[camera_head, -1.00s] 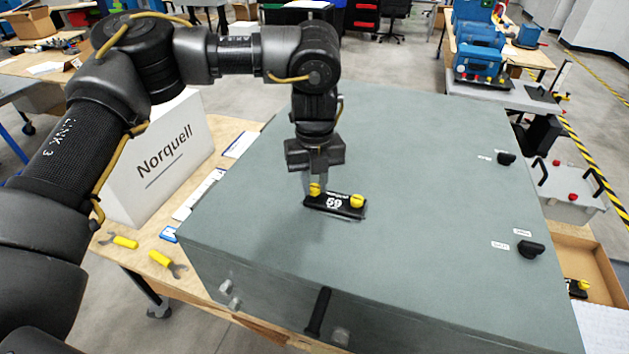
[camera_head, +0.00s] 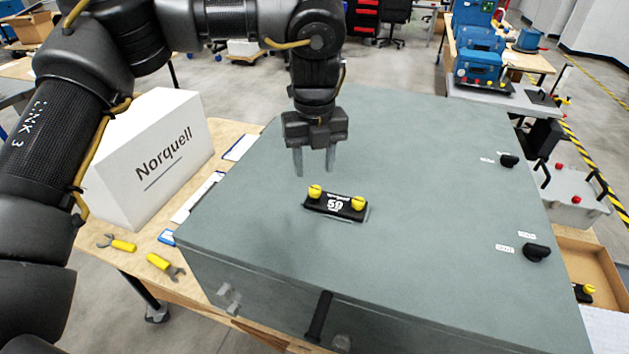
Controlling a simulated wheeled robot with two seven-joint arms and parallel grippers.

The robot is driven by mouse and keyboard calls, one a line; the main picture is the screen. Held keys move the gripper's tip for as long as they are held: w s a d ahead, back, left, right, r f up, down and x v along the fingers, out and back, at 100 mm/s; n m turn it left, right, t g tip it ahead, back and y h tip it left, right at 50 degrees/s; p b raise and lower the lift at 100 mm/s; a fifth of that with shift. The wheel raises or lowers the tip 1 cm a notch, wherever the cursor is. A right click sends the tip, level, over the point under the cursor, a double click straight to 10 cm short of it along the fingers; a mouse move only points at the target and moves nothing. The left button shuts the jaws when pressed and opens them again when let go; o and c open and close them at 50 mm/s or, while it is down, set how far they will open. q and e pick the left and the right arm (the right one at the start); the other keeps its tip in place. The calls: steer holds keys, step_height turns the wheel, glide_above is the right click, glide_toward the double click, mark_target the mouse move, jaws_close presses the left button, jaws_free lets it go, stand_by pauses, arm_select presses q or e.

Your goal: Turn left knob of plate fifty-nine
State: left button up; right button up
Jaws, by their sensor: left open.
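Plate fifty-nine (camera_head: 335,206) is a small black plate marked 59, lying on the top of a large grey-green cabinet (camera_head: 420,240). It has two yellow knobs, the left knob (camera_head: 315,192) and the right knob (camera_head: 358,203). My left gripper (camera_head: 315,172) points down above and behind the plate, with its two fingers apart and nothing between them. It is clear of the left knob. The right gripper is not in view.
Two black knobs (camera_head: 536,252) sit on the cabinet's right side. A white Norquell box (camera_head: 150,160) stands on the wooden table to the left, with yellow-handled tools (camera_head: 160,263) near the table edge. The cabinet top around the plate is clear.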

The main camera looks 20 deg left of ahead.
mark_target(314, 188)
arm_select(q)
step_height(314, 188, up, 5)
steer(key=shift+r, duration=0.1)
stand_by(0.3)
